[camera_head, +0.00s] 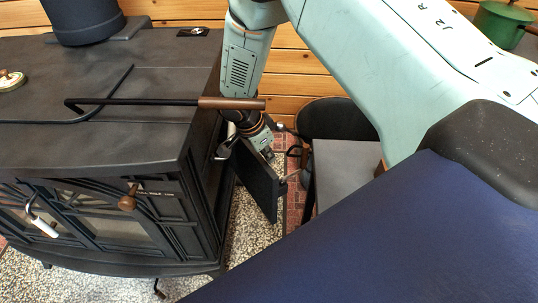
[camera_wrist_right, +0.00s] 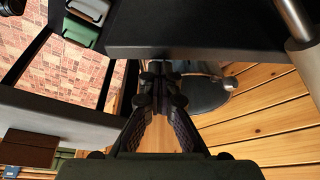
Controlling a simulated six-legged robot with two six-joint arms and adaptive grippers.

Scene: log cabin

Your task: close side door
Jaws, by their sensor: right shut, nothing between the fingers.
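The black stove (camera_head: 110,110) fills the left of the head view. Its side door (camera_head: 258,187), a dark flat panel, stands open at the stove's right side, angled out from the body. My right arm reaches down from the top, and my right gripper (camera_head: 262,143) is beside the stove's side, near the door's upper edge; its fingertips are hard to make out there. In the right wrist view the gripper (camera_wrist_right: 160,88) is shut and empty, close to a dark flat panel (camera_wrist_right: 200,30). I cannot tell whether it touches the door. My left gripper is not in view.
A black rod with a wooden handle (camera_head: 232,103) extends over the stove top's right edge. A dark grey surface (camera_head: 345,175) and a rounded black object (camera_head: 335,118) stand right of the door. The plank wall (camera_head: 290,60) is behind. Red brick flooring (camera_wrist_right: 80,70) shows in the wrist view.

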